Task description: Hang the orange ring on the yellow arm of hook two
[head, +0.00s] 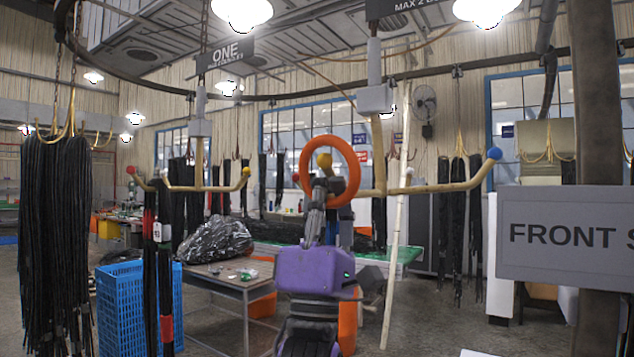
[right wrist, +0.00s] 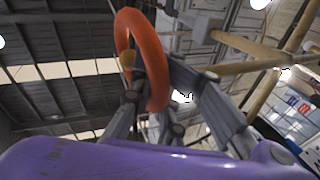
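The orange ring (head: 328,140) stands upright at the front of the right-hand hanger (head: 377,100). The hanger's yellow-balled arm tip (head: 324,160) shows through the ring's opening. The hanger's other arms end in a red tip (head: 296,177) and a blue tip (head: 494,153). My left gripper is not in view.
The hanger marked ONE (head: 200,128) hangs to the left with dark hoses. A post with a sign (head: 570,235) stands close on the right.

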